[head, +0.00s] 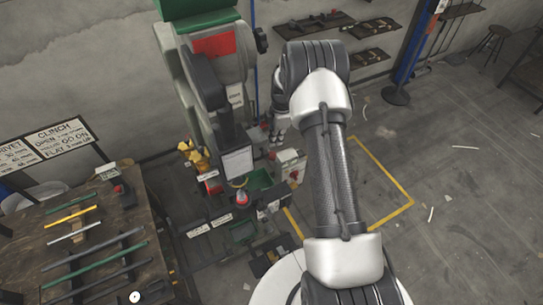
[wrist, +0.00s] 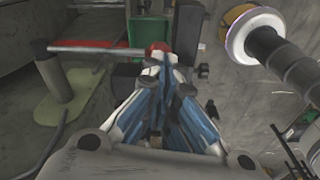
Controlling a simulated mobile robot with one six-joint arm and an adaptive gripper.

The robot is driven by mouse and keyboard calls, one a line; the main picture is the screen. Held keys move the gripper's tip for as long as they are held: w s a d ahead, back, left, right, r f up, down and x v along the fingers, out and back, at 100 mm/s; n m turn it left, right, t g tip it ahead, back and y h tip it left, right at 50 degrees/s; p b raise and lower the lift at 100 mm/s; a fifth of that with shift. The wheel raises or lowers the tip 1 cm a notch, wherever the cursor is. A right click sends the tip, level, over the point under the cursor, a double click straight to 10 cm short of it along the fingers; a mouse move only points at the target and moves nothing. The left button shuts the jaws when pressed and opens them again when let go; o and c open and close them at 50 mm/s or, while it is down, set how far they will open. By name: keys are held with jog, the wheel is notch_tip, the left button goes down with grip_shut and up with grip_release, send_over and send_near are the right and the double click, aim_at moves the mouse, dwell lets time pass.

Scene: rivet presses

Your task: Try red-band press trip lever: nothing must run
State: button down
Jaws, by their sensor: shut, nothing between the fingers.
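The press with the red band (head: 213,45) stands at the upper middle of the head view, with a green top. In the wrist view a pale rod (wrist: 95,47) runs across from the left and ends in a red ball knob (wrist: 157,47), which looks like the trip lever. My gripper (wrist: 168,62) is shut and empty, its fingertips right by the knob; I cannot tell whether they touch it. In the head view my gripper (head: 275,138) is small and partly hidden by my arm, beside the press.
A green bin (head: 258,181) and a white box with a red button (head: 290,165) are at the press's front. A wooden bench (head: 140,200) with several bars stands at left. Yellow floor lines (head: 395,185) lie at right, with mostly open floor beyond.

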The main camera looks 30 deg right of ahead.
aim_at(274, 153)
jog(key=shift+w+a+f+b, duration=0.1)
jog(key=shift+f+b, duration=0.15)
jog(key=shift+f, duration=0.8)
jog(key=shift+s+a+f+b, duration=0.15)
jog(key=shift+f+b, duration=0.15)
jog(key=shift+f, duration=0.7)
jog(key=shift+w+a+f+b, duration=0.15)
jog(key=shift+f+b, duration=0.1)
jog(key=shift+f, duration=0.8)
notch_tip(274, 153, down, 5)
jog(key=b, duration=0.4)
jog(key=shift+r+b, duration=0.15)
jog(key=shift+b, duration=0.2)
jog(key=shift+r, duration=0.1)
